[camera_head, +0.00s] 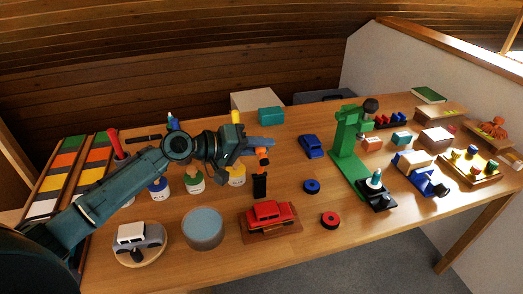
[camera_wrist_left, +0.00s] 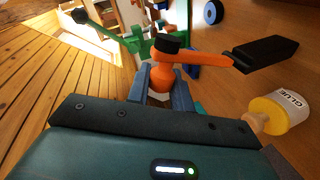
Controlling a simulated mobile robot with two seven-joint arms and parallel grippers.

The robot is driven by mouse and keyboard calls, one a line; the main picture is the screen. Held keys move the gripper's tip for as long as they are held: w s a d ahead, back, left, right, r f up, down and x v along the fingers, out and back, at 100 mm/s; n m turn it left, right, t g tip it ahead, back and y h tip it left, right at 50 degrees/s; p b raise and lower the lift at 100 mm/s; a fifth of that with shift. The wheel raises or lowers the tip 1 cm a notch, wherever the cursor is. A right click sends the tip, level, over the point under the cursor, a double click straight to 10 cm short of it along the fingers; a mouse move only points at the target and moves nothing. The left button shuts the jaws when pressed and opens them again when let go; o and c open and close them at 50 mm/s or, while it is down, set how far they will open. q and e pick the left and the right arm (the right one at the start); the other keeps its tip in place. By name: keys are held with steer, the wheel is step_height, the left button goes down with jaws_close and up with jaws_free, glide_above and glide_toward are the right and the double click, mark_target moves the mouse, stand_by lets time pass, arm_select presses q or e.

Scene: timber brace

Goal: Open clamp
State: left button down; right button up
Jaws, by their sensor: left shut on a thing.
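The green clamp (camera_head: 345,158) stands upright near the right middle of the table, with a black ball knob (camera_head: 370,105) at its top. In the left wrist view, what looks like its green frame (camera_wrist_left: 135,42) shows beyond the fingers. My left gripper (camera_head: 262,146) is to the left of the clamp, apart from it and above the table. It is shut on an orange and black tool (camera_wrist_left: 205,59), whose black end (camera_head: 260,187) hangs down in the head view. The fingers (camera_wrist_left: 165,88) close around its rounded orange part. My right gripper is in neither view.
Glue bottles (camera_head: 236,176) stand below my left arm. Blocks and trays crowd the right side (camera_head: 475,165). The front-right table strip is clear.

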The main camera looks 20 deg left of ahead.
arm_select(q)
steer(key=shift+w+a, duration=0.1)
steer(key=shift+w, duration=0.15)
steer(key=shift+n, duration=0.3)
steer(key=c, duration=1.2)
jaws_free()
steer(key=shift+c, duration=0.2)
steer(key=b+v, duration=0.2)
steer(key=v, duration=1.1)
steer(key=shift+a, duration=0.15)
